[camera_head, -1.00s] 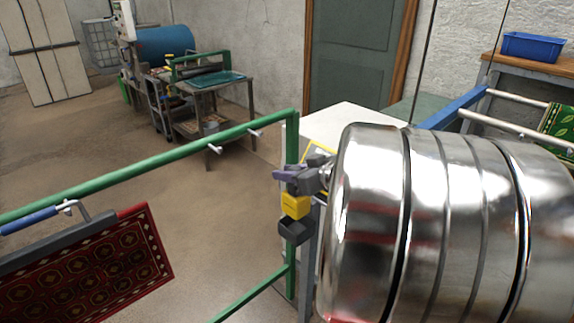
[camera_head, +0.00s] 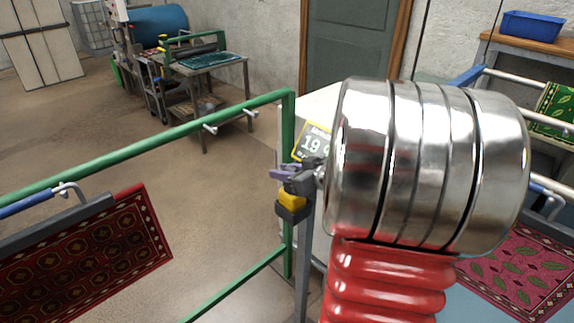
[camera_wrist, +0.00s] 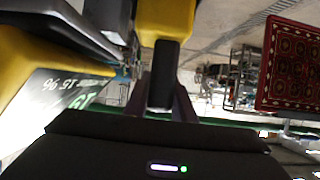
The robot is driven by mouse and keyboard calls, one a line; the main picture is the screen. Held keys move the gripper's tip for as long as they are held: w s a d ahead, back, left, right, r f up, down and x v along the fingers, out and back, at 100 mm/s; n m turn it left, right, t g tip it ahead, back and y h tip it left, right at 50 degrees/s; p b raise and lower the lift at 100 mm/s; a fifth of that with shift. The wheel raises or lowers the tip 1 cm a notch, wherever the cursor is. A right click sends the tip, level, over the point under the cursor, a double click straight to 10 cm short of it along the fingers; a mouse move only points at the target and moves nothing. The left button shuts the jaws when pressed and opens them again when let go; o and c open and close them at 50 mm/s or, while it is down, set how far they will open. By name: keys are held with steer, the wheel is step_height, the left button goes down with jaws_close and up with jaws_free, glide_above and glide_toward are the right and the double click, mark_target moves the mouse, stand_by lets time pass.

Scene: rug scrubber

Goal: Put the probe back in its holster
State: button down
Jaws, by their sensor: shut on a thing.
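My gripper (camera_head: 286,174), with purple-grey fingers, is beside the metal post, left of my big chrome arm link. Its fingers (camera_wrist: 160,105) are shut on the probe, a yellow body (camera_head: 292,198) with a dark part between the fingers in the wrist view (camera_wrist: 162,75). A black block (camera_head: 292,214), apparently the holster, is directly below the yellow body. The two look in contact or overlapping; how deep the probe sits I cannot tell. A yellow-framed display (camera_head: 313,142) is just behind the gripper; its digits appear upside down in the wrist view (camera_wrist: 75,90).
A grey post (camera_head: 303,260) stands below the gripper. A green rail frame (camera_head: 292,120) is close on the left, with a red rug (camera_head: 90,240) hanging. Another red rug (camera_head: 520,265) is at right. Open floor (camera_head: 215,190) lies beyond the rail.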

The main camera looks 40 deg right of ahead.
steer(key=shift+f, duration=0.85)
steer(key=c, duration=1.4)
jaws_free()
steer(key=v, duration=1.3)
steer(key=shift+s, duration=0.35)
